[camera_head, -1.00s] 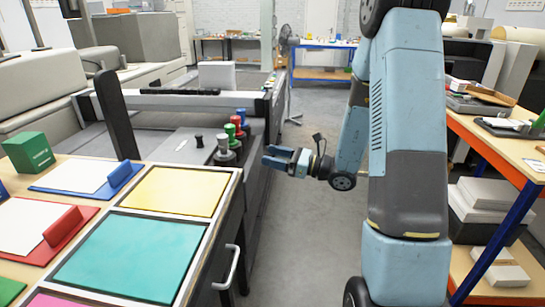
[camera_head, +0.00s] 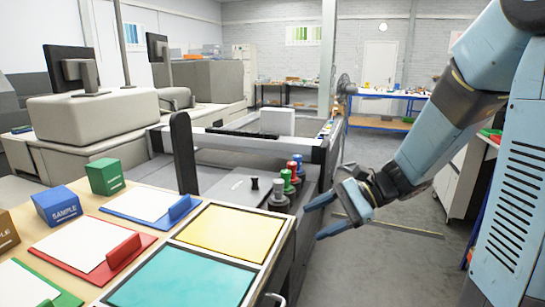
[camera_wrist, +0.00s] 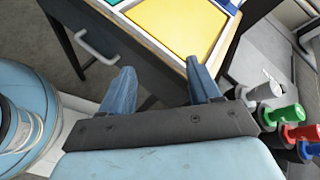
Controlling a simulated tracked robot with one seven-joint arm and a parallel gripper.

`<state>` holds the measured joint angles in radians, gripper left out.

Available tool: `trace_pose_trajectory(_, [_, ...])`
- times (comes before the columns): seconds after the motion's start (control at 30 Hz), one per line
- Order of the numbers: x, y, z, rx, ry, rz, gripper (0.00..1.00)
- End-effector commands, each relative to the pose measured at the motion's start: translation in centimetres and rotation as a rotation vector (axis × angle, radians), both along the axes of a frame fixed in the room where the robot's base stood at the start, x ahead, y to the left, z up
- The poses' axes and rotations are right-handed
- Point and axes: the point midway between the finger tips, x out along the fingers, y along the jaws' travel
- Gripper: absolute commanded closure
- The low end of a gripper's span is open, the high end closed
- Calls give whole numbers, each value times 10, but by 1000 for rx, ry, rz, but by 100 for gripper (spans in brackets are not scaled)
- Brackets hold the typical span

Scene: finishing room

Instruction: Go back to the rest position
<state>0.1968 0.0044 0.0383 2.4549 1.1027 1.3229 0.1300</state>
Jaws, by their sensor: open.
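My gripper (camera_head: 322,217) is open and empty. In the head view it hangs over the grey floor, to the right of the machine with the coloured knobs, with its blue fingers pointing left. In the wrist view my gripper (camera_wrist: 160,90) has its two blue fingers spread apart, with nothing between them but floor and the table's side. The table with a yellow panel (camera_wrist: 180,25) lies just beyond the fingertips there. Blue, red and green knobs (camera_wrist: 290,115) stand to the right of the gripper in that view.
The table at left carries yellow (camera_head: 230,232) and teal (camera_head: 180,280) panels, sheets on blue (camera_head: 178,212) and red boards, and blue and green (camera_head: 105,177) boxes. The grey machine (camera_head: 225,188) stands behind it. Open floor (camera_head: 390,270) lies to the right; a blue bench (camera_head: 388,122) is far back.

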Motion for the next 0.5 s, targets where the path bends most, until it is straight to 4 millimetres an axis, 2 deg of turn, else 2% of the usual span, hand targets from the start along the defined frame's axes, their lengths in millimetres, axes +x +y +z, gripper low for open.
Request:
trace_pose_trajectory(0.2, [-39,-12,10,-233,-186,160,38])
trace_pose_trajectory(0.5, [-76,-45,24,-557,-453,350,38])
